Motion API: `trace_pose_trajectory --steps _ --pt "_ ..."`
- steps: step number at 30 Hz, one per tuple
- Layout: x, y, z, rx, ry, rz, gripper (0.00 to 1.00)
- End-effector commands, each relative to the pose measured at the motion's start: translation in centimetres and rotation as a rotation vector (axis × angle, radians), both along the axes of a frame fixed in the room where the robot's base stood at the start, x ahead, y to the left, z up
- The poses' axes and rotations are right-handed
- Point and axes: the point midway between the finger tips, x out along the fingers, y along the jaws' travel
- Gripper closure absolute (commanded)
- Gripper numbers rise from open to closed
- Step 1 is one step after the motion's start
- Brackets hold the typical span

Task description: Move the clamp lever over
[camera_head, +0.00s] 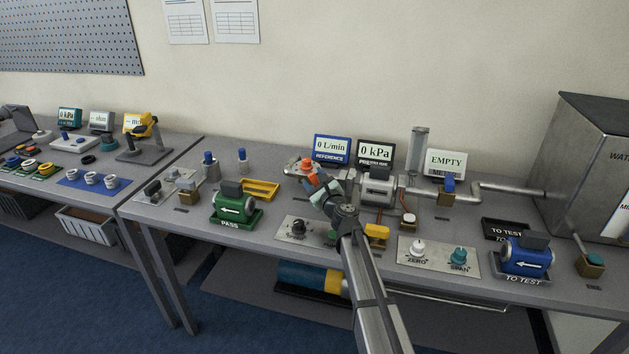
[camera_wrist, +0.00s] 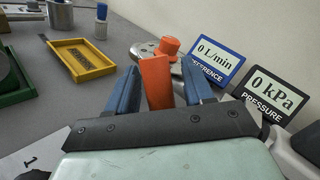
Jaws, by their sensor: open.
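An orange lever (camera_wrist: 156,84), which looks like the clamp lever, stands between the two blue fingers of my gripper (camera_wrist: 159,67) in the wrist view. A gap shows on each side of it, so my gripper is open around it and not holding it. Its lower end is hidden behind the gripper body. In the head view the lever (camera_head: 312,181) shows as a small orange patch at the tip of my gripper (camera_head: 317,184). Just beyond it is an orange knob (camera_wrist: 169,46) on a round metal fitting (camera_wrist: 146,53).
A blue reference display (camera_wrist: 215,67) and a black pressure display (camera_wrist: 270,98) stand close on the right. A pipe meter (camera_head: 377,188) sits right of my gripper. A yellow tray (camera_wrist: 82,60) and a green PASS tray (camera_head: 236,222) lie left, with bare tabletop between.

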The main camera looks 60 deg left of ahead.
Motion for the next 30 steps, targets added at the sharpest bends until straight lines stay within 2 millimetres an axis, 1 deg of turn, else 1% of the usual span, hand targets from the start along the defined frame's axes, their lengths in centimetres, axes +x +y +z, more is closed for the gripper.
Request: trace_pose_trajectory --steps 2,8,24,30 --pt "0.02 0.26 0.01 0.0 0.0 0.0 0.48" --pt "-0.01 0.2 0.02 0.0 0.0 0.0 0.48" --pt "-0.01 0.18 0.01 0.0 0.0 0.0 0.99" --pt "-0.01 0.18 0.01 0.0 0.0 0.0 1.0"
